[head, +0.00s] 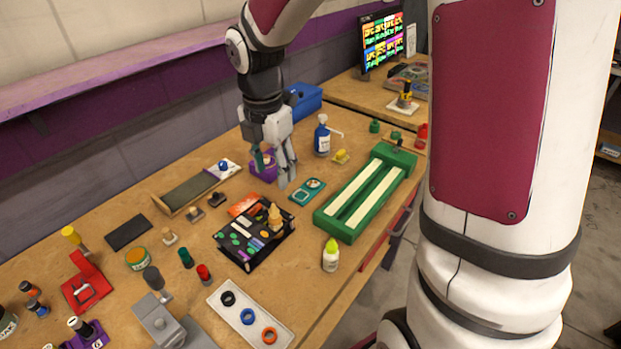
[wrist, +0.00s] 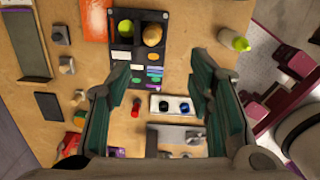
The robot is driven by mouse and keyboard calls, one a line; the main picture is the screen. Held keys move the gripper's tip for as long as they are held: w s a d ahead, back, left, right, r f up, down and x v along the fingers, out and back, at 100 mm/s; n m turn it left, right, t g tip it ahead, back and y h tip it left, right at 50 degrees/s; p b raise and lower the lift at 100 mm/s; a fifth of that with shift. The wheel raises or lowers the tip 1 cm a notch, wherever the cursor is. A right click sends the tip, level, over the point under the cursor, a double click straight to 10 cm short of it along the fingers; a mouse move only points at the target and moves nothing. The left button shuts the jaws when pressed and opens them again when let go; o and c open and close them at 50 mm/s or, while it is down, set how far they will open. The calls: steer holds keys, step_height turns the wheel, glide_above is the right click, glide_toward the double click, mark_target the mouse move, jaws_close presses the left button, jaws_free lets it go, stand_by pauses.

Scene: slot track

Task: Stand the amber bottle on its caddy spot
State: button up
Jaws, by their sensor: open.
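The amber bottle (head: 275,218) stands upright at the far right end of the black caddy (head: 247,254) in the head view. In the wrist view it shows from above as a tan round shape (wrist: 153,35) at the caddy's top right. The caddy (wrist: 121,69) also bears a lime round shape and several small coloured pieces or marks. My gripper (head: 285,183) is above the table, behind the caddy and apart from the bottle. Its fingers (wrist: 157,78) are spread in the wrist view, with nothing held between them. I cannot tell which caddy spot belongs to the bottle.
A lime-capped bottle (head: 331,256) stands right of the caddy. A green slotted track (head: 348,232) lies beyond it. An orange card (head: 243,204) lies behind the caddy, and a white tray with rings (head: 284,338) in front. A blue bottle (head: 322,138) and purple holder (head: 262,172) are near my gripper.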

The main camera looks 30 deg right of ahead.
steer(key=s+r+m+t, duration=0.2)
steer(key=s+r+m, duration=0.4)
steer(key=s+m, duration=0.4)
steer(key=s+r+m+t, duration=0.2)
steer(key=s+r+m, duration=0.4)
steer(key=s+m, duration=0.5)
steer(key=shift+r+m+t, duration=0.25)
steer(key=shift+m+t, duration=0.05)
steer(key=shift+m, duration=0.9)
steer(key=c, duration=0.3)
steer(key=shift+a, duration=0.15)
steer(key=shift+c, duration=0.3)
